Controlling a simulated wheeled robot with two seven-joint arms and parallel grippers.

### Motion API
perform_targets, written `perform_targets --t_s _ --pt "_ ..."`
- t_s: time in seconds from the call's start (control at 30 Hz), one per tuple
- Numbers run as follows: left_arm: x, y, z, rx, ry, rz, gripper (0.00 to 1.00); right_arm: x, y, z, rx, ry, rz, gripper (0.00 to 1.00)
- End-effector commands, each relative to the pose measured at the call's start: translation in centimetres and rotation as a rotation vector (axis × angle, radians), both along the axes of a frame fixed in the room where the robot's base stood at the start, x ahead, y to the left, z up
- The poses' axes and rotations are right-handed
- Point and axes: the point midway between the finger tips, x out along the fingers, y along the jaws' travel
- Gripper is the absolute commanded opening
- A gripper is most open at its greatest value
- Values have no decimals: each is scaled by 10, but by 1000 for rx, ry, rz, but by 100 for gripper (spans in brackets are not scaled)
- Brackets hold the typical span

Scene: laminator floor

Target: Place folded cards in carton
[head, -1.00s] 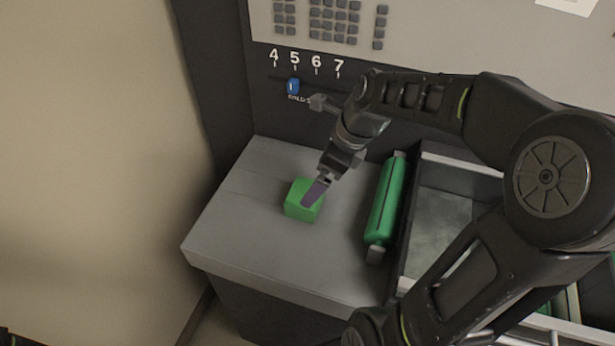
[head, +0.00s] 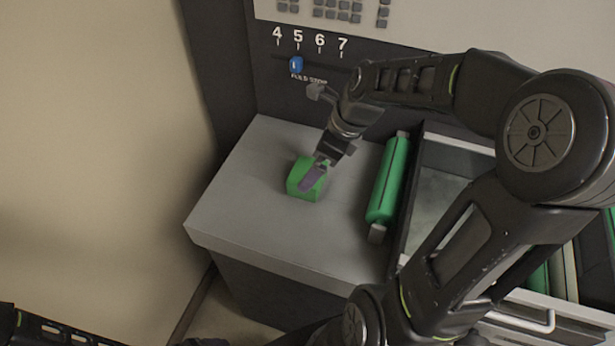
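A small green block (head: 300,181) sits on the grey cabinet top. The other finger is hidden, so I cannot tell whether the gripper is closed on the block. My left gripper is out of view; only part of my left arm shows at the bottom left corner. I cannot make out any folded cards or a carton for certain in the head view.
A green roller (head: 389,180) lies right of the block, beside an open grey tray (head: 432,185). My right arm covers much of the tray. A panel with a blue slider (head: 296,65) stands behind. The cabinet top's left and front are clear.

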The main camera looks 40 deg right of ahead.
Motion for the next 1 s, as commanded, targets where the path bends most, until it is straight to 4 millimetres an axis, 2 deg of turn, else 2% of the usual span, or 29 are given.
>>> perform_targets --t_s 0.3,0.4,1.0 --pt "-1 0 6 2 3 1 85 13 11 -38 2 4 2 100" --pt "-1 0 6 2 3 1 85 15 12 -45 1 2 1 100" --pt "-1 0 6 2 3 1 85 16 12 -45 1 1 0 100"
